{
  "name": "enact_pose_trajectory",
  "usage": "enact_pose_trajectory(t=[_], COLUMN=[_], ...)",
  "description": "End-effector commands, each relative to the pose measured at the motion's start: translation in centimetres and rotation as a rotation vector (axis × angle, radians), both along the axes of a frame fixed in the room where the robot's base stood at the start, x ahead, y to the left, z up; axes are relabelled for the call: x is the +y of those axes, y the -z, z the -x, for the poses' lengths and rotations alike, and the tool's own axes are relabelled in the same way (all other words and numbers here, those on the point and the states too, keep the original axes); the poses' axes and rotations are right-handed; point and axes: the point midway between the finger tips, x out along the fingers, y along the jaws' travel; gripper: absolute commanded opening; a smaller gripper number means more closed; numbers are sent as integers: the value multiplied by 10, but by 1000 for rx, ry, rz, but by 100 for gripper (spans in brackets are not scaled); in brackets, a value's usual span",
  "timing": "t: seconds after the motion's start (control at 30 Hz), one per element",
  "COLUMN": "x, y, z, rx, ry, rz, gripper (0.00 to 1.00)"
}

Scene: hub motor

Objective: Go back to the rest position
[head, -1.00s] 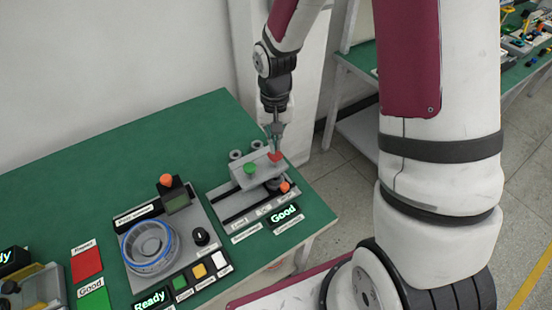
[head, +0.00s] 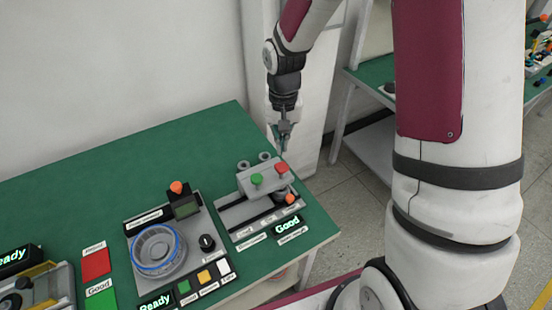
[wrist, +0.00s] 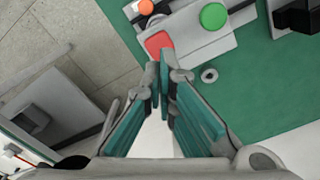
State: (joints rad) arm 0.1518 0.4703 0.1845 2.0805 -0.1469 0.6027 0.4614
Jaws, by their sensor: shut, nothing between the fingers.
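My gripper (head: 284,150) hangs from my arm just above and behind the button fixture (head: 230,208) at the right end of the green table. In the wrist view my gripper (wrist: 160,72) has its fingertips together with nothing between them. The fixture's grey block carries a red button (head: 282,168) and a green button (head: 257,179). In the wrist view the red button (wrist: 158,42) lies just beyond the fingertips, and the green button (wrist: 213,16) is farther right. A lit "Good" display (head: 287,226) is at the fixture's front.
A station with a blue-rimmed round dish (head: 158,250) and a "Ready" display (head: 155,301) stands left of the fixture. Red (head: 95,262) and green (head: 101,301) cards lie farther left. A white wall and pillar stand behind. The table's right edge (head: 318,200) is close to my gripper.

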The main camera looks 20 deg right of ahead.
Motion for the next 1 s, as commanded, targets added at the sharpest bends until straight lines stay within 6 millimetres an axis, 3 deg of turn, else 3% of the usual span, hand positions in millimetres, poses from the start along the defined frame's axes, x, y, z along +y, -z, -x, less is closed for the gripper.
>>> enact_pose_trajectory(t=[0.2,0.33,0.67,1.0], x=[0,-1,-6,-6], y=[-1,-17,-110,-189], z=[0,3,38,98], rx=[-2,-20,-137,-266], ry=[-1,-12,-91,-173], rz=[1,9,54,84], gripper=[0,0,0,0])
